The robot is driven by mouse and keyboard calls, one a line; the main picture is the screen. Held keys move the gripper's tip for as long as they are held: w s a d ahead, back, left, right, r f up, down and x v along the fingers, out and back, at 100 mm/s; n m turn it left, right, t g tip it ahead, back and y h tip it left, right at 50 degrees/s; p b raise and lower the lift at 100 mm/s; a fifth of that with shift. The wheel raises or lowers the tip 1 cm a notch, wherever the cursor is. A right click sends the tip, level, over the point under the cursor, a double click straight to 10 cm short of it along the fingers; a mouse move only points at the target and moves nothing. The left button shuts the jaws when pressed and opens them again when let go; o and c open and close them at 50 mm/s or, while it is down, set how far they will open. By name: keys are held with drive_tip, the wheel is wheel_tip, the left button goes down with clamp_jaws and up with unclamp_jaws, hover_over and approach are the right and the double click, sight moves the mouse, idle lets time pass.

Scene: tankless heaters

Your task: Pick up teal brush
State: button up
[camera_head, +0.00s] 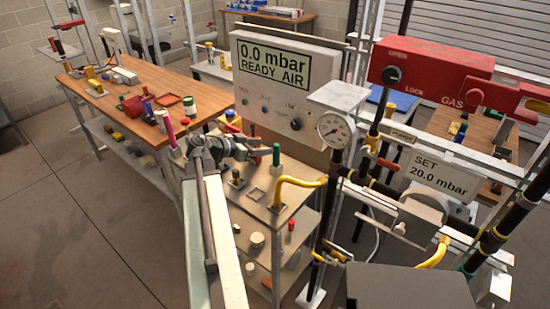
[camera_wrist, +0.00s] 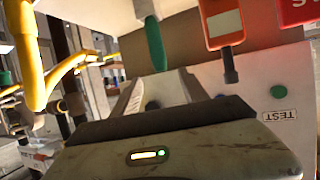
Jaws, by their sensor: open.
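A slim teal-green item, which looks like the teal brush (camera_head: 276,154), stands upright on the small metal cart, just right of my gripper (camera_head: 255,147). In the wrist view the teal brush (camera_wrist: 155,45) appears near the top middle, with a pale grey part at its upper end. It lies beyond my gripper (camera_wrist: 160,88), whose jaws are open with nothing seen held between them. The brush's lower end is partly hidden. I cannot tell exactly how far apart brush and jaws are.
The cart top (camera_head: 250,196) also holds a curved yellow pipe (camera_head: 300,182) close to the brush. A pressure gauge (camera_head: 334,130) and black pipes stand to the right. The display panel (camera_head: 285,85) rises behind. A wooden bench (camera_head: 150,85) with tools stands at left; the floor at far left is clear.

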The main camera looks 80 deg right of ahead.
sight(276, 144)
drive_tip(key=b+x, duration=0.1)
drive_tip(key=x, duration=0.1)
drive_tip(key=b+x, duration=0.1)
drive_tip(key=x, duration=0.2)
drive_tip(key=b+x, duration=0.1)
drive_tip(key=x, duration=0.1)
drive_tip(key=shift+d+f, duration=0.15)
drive_tip(key=shift+f, duration=0.25)
drive_tip(key=shift+s+d, duration=0.1)
drive_tip(key=shift+d, duration=0.05)
drive_tip(key=shift+r, duration=0.1)
drive_tip(key=shift+c, duration=0.3)
clamp_jaws()
